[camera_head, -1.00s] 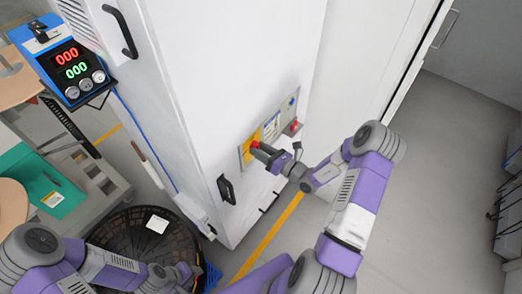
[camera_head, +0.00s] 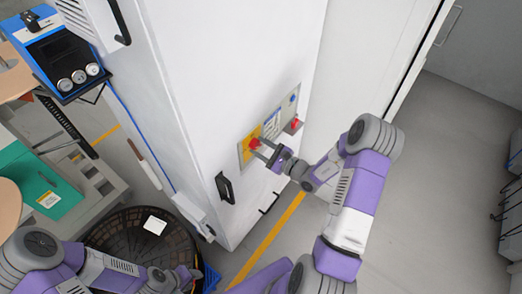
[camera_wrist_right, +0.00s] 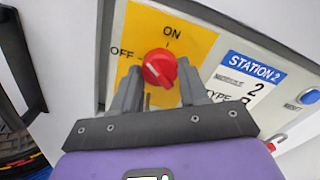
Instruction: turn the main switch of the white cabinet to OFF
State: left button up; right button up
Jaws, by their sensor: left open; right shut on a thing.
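The white cabinet (camera_head: 225,75) stands in the middle of the head view. Its red main switch (camera_head: 253,143) sits on a yellow plate (camera_head: 245,155). In the right wrist view the red switch (camera_wrist_right: 160,67) has its white mark slanting up and left, toward the OFF label (camera_wrist_right: 122,53); the ON label (camera_wrist_right: 172,32) is above. My right gripper (camera_head: 264,150) is at the switch, shut on it with a finger on either side. My left gripper (camera_head: 188,275) is open and low, in front of the dark basket, far from the switch.
A blue display box (camera_head: 62,55) with a dark screen is at the upper left. A black handle (camera_head: 225,187) sticks out below the switch panel.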

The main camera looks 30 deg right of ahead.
jog(key=n+b, duration=0.2)
jog(key=n, duration=0.1)
jog(key=shift+f+b, duration=0.2)
jog(key=shift+b, duration=0.1)
jog(key=shift+r+n+b, duration=0.15)
jog(key=shift+n+b, duration=0.8)
jog(key=shift+n, duration=0.25)
jog(key=o, duration=1.1)
jog(key=shift+c, duration=0.2)
jog(key=v, duration=0.7)
jog(key=shift+s+p, duration=0.3)
jog(key=shift+s, duration=0.05)
jog(key=shift+d, duration=0.1)
